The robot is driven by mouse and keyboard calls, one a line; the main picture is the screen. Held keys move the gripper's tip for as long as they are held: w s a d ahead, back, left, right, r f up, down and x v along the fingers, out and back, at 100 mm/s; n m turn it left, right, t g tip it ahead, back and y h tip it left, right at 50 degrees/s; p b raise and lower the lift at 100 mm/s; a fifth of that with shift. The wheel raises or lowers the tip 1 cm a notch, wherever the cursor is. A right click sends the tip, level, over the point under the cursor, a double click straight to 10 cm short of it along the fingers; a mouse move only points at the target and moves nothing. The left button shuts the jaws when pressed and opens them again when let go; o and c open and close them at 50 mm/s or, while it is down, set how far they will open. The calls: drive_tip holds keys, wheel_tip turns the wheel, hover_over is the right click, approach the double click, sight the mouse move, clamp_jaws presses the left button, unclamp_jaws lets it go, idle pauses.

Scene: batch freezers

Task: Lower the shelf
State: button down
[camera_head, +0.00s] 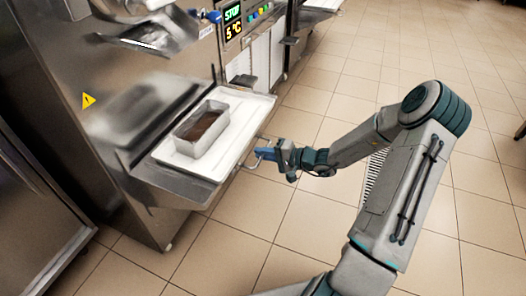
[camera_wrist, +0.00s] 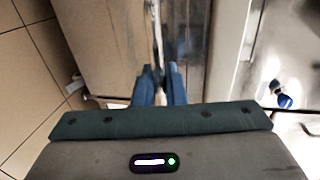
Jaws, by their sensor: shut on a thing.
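The metal shelf (camera_head: 160,180) sticks out from the front of the freezer and looks about level. A white tray (camera_head: 245,122) lies on it, with a metal pan (camera_head: 183,142) of brown mix inside. My gripper (camera_head: 262,155) is at the shelf's right side, shut on the thin metal handle (camera_head: 249,165) there. In the wrist view my gripper's blue fingers (camera_wrist: 160,86) are close together around a thin metal bar (camera_wrist: 158,45). The exact contact is partly hidden by the fingers.
The freezer (camera_head: 50,60) has a spout (camera_head: 155,35) above the shelf and a lit control panel (camera_head: 234,22). Another steel cabinet (camera_head: 30,200) stands at the left. Tiled floor (camera_head: 300,105) lies open to the right and below the shelf.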

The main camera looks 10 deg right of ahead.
wheel_tip(320, 180, down, 5)
drive_tip(key=b, duration=0.3)
drive_tip(key=shift+f, duration=0.15)
drive_tip(key=shift+s, duration=0.1)
drive_tip(key=c, duration=1.6)
unclamp_jaws()
drive_tip(key=shift+f, duration=0.1)
drive_tip(key=shift+o, duration=0.2)
drive_tip(key=shift+d, duration=0.1)
drive_tip(key=p+v, duration=0.3)
drive_tip(key=v, duration=1)
drive_tip(key=shift+s+d, duration=0.2)
drive_tip(key=shift+d, duration=0.05)
